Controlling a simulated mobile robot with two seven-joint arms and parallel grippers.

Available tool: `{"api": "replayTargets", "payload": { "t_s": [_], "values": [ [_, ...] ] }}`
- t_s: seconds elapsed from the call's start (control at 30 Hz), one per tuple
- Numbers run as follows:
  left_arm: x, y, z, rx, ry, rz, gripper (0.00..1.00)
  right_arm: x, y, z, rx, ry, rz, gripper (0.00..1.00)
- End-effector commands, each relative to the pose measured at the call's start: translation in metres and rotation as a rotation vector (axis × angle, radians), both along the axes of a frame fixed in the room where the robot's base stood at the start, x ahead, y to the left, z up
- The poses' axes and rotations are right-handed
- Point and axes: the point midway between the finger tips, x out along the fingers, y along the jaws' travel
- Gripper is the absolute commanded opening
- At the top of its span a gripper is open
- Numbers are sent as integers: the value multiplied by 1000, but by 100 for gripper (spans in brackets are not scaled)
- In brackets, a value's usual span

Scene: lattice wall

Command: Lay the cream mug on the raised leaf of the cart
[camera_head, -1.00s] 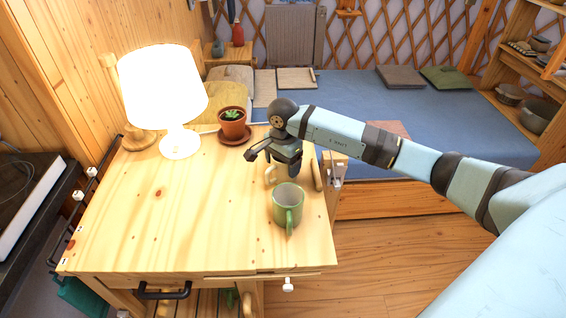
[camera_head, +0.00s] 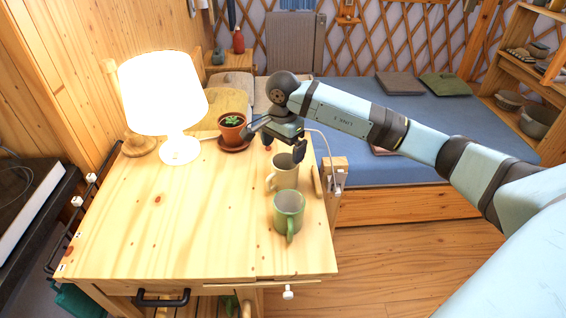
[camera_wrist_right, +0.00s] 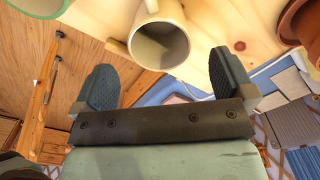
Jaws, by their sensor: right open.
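The cream mug (camera_head: 286,176) stands upright on the light wooden cart top (camera_head: 170,225), near its right edge, with its handle to the left. Its mouth (camera_wrist_right: 162,42) shows in the right wrist view, beyond the fingertips. My right gripper (camera_head: 283,149) is open and empty, just above and behind the mug. In the right wrist view its two fingers (camera_wrist_right: 162,82) are spread wide, with nothing between them. I cannot tell clearly which part of the top is the raised leaf. My left gripper is not in view.
A green mug (camera_head: 289,207) stands just in front of the cream mug. A potted plant (camera_head: 232,132) on a saucer and a lit lamp (camera_head: 165,90) stand at the back. The middle and left of the top are clear. A blue bed (camera_head: 365,120) lies behind.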

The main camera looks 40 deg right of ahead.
Motion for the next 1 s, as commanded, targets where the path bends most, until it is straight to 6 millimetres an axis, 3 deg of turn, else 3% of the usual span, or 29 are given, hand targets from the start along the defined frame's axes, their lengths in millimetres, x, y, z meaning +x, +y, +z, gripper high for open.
{"api": "replayTargets", "payload": {
  "t_s": [0.1,0.3,1.0],
  "values": [
    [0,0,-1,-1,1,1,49,1,0,20,-1,-2,-1,100],
    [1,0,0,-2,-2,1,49,0,0,37,0,1,0,100],
    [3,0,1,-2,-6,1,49,0,0,39,0,2,-1,100]
  ]
}}
